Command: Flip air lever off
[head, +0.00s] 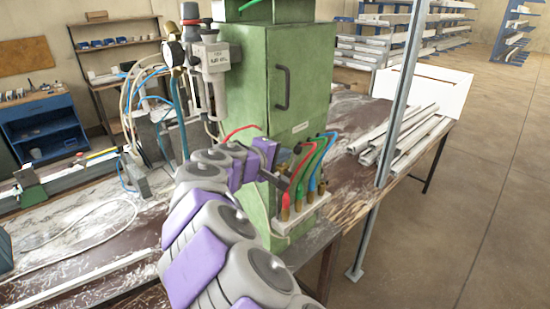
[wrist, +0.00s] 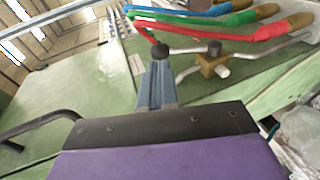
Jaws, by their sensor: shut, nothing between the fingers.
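The air lever is a thin rod with a black ball knob (wrist: 160,51) at its end, in the upper middle of the wrist view. The rod runs right to a dark cap on a small brass valve body (wrist: 213,67) at the green cabinet's side. My gripper (wrist: 158,66) is shut and empty, its grey-blue fingertips just below the knob. Whether they touch it I cannot tell. In the head view my gripper (head: 284,184) is at the cabinet's right side, by the hoses, and the lever is hard to make out there.
Red, green and blue hoses (head: 318,158) with brass fittings rise from a pale manifold (head: 308,212) close to my gripper. The green cabinet (head: 262,85) has a dark handle (head: 282,88).

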